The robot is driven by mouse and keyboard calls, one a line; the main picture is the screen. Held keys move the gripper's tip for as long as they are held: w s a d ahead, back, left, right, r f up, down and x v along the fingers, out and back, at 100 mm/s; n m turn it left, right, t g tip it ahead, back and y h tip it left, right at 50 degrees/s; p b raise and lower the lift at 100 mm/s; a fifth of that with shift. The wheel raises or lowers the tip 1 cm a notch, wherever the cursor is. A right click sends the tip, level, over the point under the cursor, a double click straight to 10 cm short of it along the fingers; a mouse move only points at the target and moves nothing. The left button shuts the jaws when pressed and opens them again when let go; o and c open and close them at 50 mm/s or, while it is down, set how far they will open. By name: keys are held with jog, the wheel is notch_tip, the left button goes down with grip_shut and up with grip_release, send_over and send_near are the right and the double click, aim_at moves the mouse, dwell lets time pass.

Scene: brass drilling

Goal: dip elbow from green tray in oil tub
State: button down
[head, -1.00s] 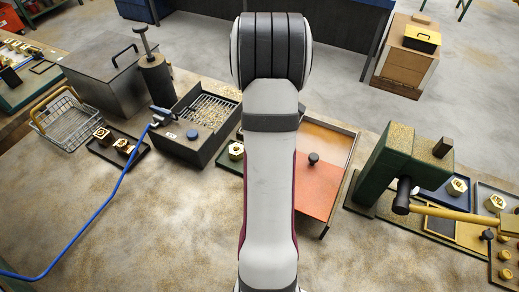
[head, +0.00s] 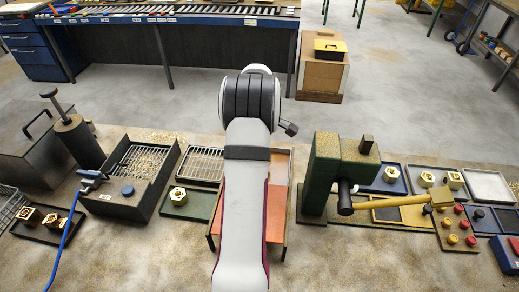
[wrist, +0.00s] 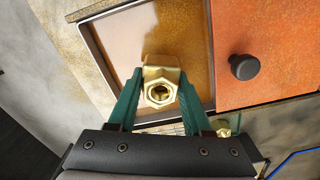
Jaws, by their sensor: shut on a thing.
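My gripper (wrist: 161,88) has green fingers in the wrist view and is shut on a brass elbow (wrist: 160,74) with a hexagonal open end. The elbow is over the uncovered part of the oil tub, where amber oil (wrist: 150,32) shows. I cannot tell whether it touches the oil. An orange lid (wrist: 280,65) with a black knob covers the tub's other part. In the head view my arm hides the gripper, the elbow and much of the oil tub (head: 277,222). The green tray (head: 200,207) is left of the tub and holds a brass fitting (head: 178,196).
A dark box with a wire rack (head: 136,168) and brass chips stands further left. A green press (head: 321,172) with a yellow-handled mallet (head: 390,201) stands close right of the tub. Several small trays with brass fittings lie beyond it. The front bench surface is mostly clear.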

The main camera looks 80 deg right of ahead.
jog(key=shift+f, duration=4.05)
jog(key=shift+r, duration=5)
jog(key=w+a+r+n, duration=0.1)
jog(key=w+a+r, duration=0.2)
jog(key=w+a, duration=0.45)
jog(key=w+a+r, duration=0.4)
jog(key=w+a, duration=0.1)
jog(key=w, duration=0.6)
jog(key=w+a+r+n, duration=0.1)
jog(key=w+a+r, duration=0.2)
jog(key=w+a, duration=0.45)
jog(key=w+a+r, duration=0.1)
jog(key=a+r, duration=0.1)
jog(key=a, duration=0.7)
jog(key=w+a+r+n, duration=0.1)
jog(key=w+a+r, duration=0.1)
jog(key=a, duration=0.7)
jog(key=w+a+r+n, duration=0.1)
jog(key=a+r, duration=0.2)
jog(key=a, duration=0.6)
jog(key=shift+w+r, duration=0.25)
jog(key=shift+w, duration=0.15)
